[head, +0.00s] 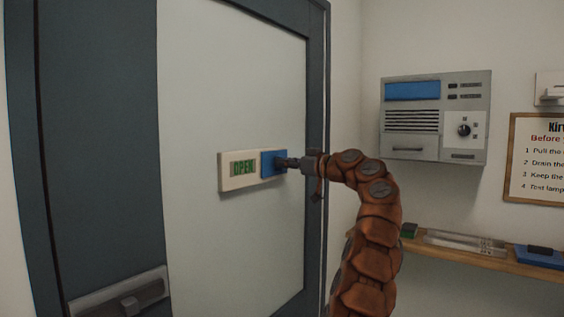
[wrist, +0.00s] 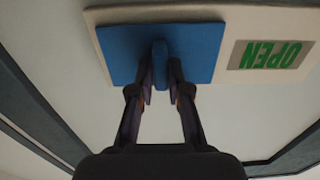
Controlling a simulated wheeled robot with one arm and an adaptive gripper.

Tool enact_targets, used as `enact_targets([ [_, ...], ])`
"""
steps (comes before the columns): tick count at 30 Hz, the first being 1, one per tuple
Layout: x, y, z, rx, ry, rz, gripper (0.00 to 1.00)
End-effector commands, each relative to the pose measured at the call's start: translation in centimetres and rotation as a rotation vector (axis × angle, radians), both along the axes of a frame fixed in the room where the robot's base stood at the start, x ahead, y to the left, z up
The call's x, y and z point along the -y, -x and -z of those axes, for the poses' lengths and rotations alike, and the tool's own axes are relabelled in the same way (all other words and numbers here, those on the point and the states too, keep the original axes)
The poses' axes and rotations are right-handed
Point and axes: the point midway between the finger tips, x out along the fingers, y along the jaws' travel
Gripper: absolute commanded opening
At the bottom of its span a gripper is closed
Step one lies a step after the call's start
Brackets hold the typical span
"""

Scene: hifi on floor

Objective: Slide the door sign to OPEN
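The door sign (head: 226,172) is a cream plate on the pale door panel. Its green word OPEN (head: 243,168) shows uncovered on the left part. A blue slider (head: 267,163) covers the right end of the plate. In the wrist view, the blue slider (wrist: 120,52) has a raised tab (wrist: 160,62) in its middle, and OPEN (wrist: 271,55) appears upside down beside it. My gripper (wrist: 160,80) has one finger on each side of the tab, closed in on it. In the head view, my gripper (head: 284,162) reaches the slider from the right.
A grey door frame (head: 315,110) stands just right of the sign. A grey panel (head: 436,117) with a blue screen and a knob hangs on the right wall. Below it, a wooden shelf (head: 470,254) holds small items. A handle plate (head: 120,295) is at the lower left.

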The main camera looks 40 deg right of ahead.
Motion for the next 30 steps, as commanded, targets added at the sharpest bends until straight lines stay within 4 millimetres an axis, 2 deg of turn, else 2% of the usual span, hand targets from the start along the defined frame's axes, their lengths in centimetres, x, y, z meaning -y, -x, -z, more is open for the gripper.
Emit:
enact_targets([
  [1, 0.3, -0.1, 0.5, -0.007, -0.002, 0.004, 0.21],
  [6, 0.2, -0.1, 0.3, -0.004, -0.002, 0.003, 0.39],
  [7, 0.2, -0.1, 0.2, -0.003, -0.001, 0.003, 0.40],
  [20, -0.1, 0.4, -0.1, 0.002, 0.000, -0.003, 0.40],
  [25, 0.4, 2.1, 0.0, 0.001, 0.000, -0.004, 0.40],
  [30, 1.4, 4.8, 0.1, 0.000, -0.002, -0.001, 0.40],
])
